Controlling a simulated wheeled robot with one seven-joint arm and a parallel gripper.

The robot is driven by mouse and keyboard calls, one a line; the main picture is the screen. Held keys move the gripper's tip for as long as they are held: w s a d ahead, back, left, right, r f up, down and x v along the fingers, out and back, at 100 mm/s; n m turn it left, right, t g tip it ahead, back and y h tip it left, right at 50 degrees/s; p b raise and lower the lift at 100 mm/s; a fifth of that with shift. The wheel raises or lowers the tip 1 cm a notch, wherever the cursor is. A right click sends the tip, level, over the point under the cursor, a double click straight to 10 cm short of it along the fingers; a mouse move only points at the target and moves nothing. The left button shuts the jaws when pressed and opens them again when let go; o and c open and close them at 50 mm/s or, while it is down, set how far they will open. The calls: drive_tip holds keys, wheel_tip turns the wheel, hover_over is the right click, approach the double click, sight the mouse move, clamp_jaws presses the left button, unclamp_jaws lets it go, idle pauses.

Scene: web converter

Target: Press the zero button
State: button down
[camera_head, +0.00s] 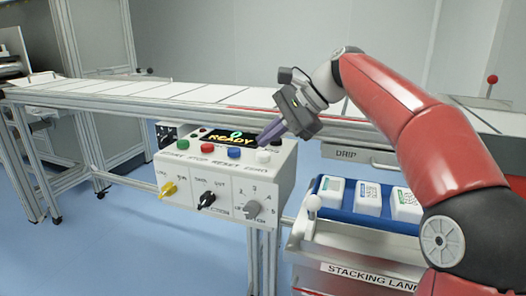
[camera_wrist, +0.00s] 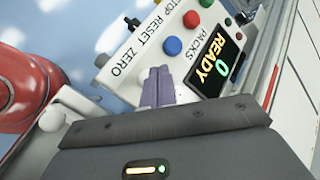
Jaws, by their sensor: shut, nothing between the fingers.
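The control box (camera_head: 228,182) carries a row of push buttons labelled START, STOP, RESET and ZERO. The zero button (camera_head: 263,156) is the white one at the right end of the row. My gripper (camera_head: 266,138) is shut and empty, with its purple fingers pointing down toward the box, just above the white button in the head view. I cannot tell whether they touch. The blue reset button (camera_wrist: 172,46) shows past the fingertips.
A display (camera_head: 232,138) reading READY with a 0 sits behind the buttons. Yellow, black and grey knobs (camera_head: 253,209) are on the front face. A conveyor (camera_head: 150,92) runs behind. A blue tray (camera_head: 335,208) with white packs stands right of the box.

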sight(269, 154)
wheel_tip(269, 154, up, 5)
drive_tip(key=p, duration=0.5)
drive_tip(key=shift+r+p, duration=0.1)
drive_tip(key=shift+p, duration=0.3)
